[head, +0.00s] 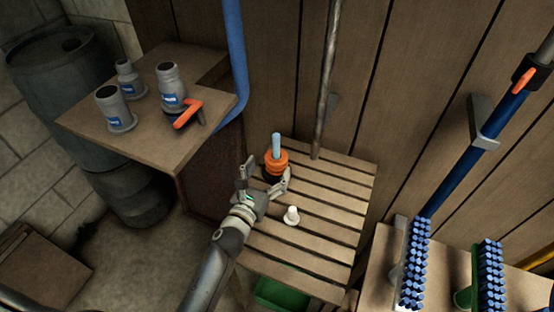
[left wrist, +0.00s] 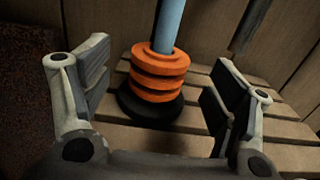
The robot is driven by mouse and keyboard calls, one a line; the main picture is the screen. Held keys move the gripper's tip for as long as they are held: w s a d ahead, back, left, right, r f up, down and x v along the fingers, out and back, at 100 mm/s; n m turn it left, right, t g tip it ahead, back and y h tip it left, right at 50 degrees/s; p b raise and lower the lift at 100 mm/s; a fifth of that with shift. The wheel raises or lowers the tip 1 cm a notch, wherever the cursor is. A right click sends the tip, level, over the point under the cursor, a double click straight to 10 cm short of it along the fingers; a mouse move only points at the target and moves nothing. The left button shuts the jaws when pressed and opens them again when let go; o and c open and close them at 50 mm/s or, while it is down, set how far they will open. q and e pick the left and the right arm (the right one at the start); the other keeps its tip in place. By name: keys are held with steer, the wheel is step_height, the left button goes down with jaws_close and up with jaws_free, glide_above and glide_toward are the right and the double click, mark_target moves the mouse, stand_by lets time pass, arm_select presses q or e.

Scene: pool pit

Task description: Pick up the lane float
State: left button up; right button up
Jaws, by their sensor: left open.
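The lane float looks to be the orange ringed piece (head: 276,161) around an upright light-blue post (head: 276,144) on the slatted wooden bench. In the left wrist view the orange rings (left wrist: 160,72) are stacked above a black round base (left wrist: 150,106), with the blue post (left wrist: 168,25) rising out of the top. My left gripper (head: 264,180) is open and empty, just in front of the rings. In the left wrist view its two fingers (left wrist: 157,88) stand apart, one on each side of the rings, without visible contact. My right gripper is not in view.
A small white fitting (head: 291,215) stands on the slatted bench (head: 325,225) right of my left gripper. A higher shelf (head: 150,140) at left holds grey fittings (head: 171,84) and an orange-handled valve (head: 187,114). Blue-bristled brushes (head: 414,262) are at right. A grey pole (head: 327,80) rises behind the bench.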

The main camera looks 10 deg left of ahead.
mark_target(273, 162)
arm_select(q)
steer(key=w, duration=0.2)
steer(key=w+d, duration=0.1)
steer(key=w, duration=0.1)
steer(key=shift+w+p, duration=0.35)
steer(key=shift+p, duration=0.05)
steer(key=shift+w+d, duration=0.1)
steer(key=shift+w, duration=0.3)
steer(key=shift+c, duration=1)
steer(key=c, duration=0.9)
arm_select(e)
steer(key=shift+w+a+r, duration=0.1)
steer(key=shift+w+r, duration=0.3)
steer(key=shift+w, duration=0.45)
arm_select(q)
step_height(273, 162, up, 17)
steer(key=p, duration=0.6)
steer(key=shift+f+p, duration=0.1)
steer(key=shift+p, duration=0.2)
steer(key=shift+r, duration=0.65)
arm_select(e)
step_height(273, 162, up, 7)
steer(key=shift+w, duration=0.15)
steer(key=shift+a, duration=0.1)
